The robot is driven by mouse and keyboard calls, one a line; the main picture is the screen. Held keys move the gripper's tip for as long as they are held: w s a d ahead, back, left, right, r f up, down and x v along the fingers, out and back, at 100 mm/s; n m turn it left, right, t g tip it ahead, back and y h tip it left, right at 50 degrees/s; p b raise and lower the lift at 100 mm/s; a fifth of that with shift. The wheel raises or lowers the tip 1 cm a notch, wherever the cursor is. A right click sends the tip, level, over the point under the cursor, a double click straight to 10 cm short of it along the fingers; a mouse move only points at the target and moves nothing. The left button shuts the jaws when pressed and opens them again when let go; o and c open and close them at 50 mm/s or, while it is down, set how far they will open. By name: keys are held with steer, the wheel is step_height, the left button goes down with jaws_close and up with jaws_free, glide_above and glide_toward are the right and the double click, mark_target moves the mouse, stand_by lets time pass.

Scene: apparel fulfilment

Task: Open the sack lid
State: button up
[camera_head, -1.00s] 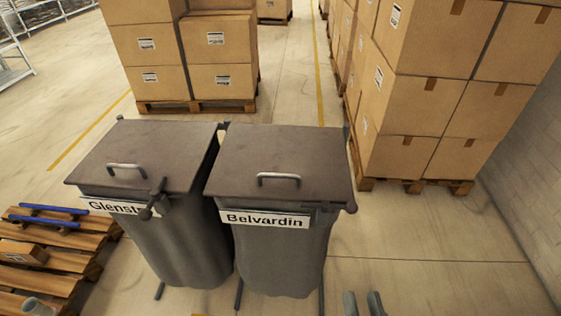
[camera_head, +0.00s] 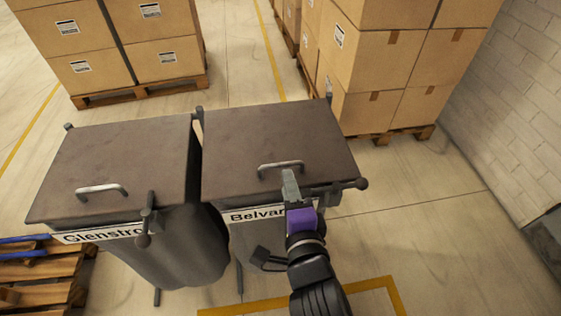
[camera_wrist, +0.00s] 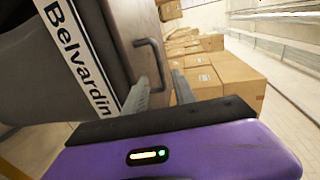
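The right sack holder, labelled "Belvardin", has a flat brown lid (camera_head: 270,130) lying shut, with a metal bar handle (camera_head: 280,165) near its front edge. My gripper (camera_head: 290,185) is at this handle, reaching in from the front. In the wrist view the two fingers (camera_wrist: 160,92) stand apart, and the handle (camera_wrist: 152,52) lies just beyond their tips, roughly in line with the gap. Contact cannot be told. The "Belvardin" label (camera_head: 250,215) is partly hidden by my arm. The left sack holder's lid (camera_head: 120,160) is also shut.
The left holder has a lever (camera_head: 147,222) at its front right corner; a round-ended latch (camera_head: 350,186) shows at the right one's. Pallets of boxes (camera_head: 370,70) stand behind. A wooden pallet (camera_head: 40,275) lies at the left. Floor to the right is clear.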

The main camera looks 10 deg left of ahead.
mark_target(283, 165)
steer(key=p+x, duration=0.1)
steer(key=x, duration=0.6)
steer(key=shift+w+a, duration=0.1)
steer(key=shift+w, duration=0.2)
jaws_close()
steer(key=shift+f, duration=0.1)
stand_by(1.1)
